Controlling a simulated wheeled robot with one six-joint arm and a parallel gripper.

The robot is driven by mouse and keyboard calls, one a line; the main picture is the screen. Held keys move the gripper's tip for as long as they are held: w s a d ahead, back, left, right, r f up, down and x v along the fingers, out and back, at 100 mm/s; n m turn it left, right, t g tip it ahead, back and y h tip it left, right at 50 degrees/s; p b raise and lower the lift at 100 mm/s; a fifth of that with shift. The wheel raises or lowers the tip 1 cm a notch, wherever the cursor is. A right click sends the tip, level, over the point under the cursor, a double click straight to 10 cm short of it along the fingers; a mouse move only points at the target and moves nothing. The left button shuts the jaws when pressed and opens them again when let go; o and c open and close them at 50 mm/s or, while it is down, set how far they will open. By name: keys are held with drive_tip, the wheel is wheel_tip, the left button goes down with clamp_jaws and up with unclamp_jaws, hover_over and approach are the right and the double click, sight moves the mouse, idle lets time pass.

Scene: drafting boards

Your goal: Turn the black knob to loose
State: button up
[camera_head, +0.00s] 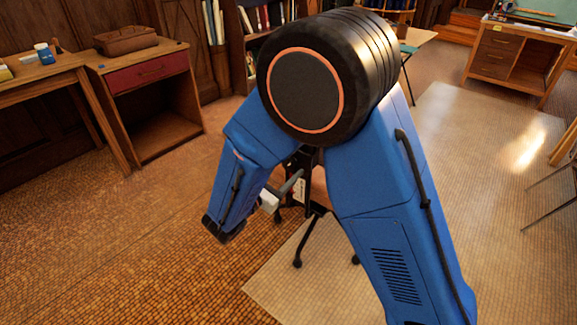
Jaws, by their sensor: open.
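My blue arm crosses the middle of the view and bends down to the left. What looks like my gripper (279,192), pale grey, shows just right of the forearm; it is small and partly hidden, and I see nothing held in it. It is beside a dark stand (315,209) with black legs on casters. A small pale plate (300,188) with dark marks shows on or near the stand. I cannot make out the black knob; my arm covers much of the stand's upper part. I cannot tell whether gripper and stand touch.
A wooden cabinet (155,133) with a red drawer and a brown bag (125,40) on top stands left, next to a wooden table (38,68). A wooden desk (505,60) stands at back right. The tiled floor (130,245) at front left is clear.

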drive_tip(key=v, duration=1.5)
drive_tip(key=shift+s, duration=0.2)
drive_tip(key=shift+a, duration=0.15)
drive_tip(key=d+r+m+g, duration=0.3)
drive_tip(key=d+m+g, duration=0.3)
drive_tip(key=d, duration=0.8)
drive_tip(key=d+r+m+g, duration=0.3)
drive_tip(key=d+m+g, duration=0.3)
drive_tip(key=d, duration=0.9)
drive_tip(key=s+d+r+m+t+y, duration=0.1)
drive_tip(key=s+d+r+m+y, duration=0.1)
drive_tip(key=s+d+m+y, duration=0.3)
drive_tip(key=s+d+r+m+t+y, duration=0.1)
drive_tip(key=s+d+m+y, duration=0.4)
drive_tip(key=s+m, duration=0.4)
drive_tip(key=shift+s+d+r, duration=0.4)
drive_tip(key=shift+s+d, duration=0.15)
drive_tip(key=shift+s, duration=0.3)
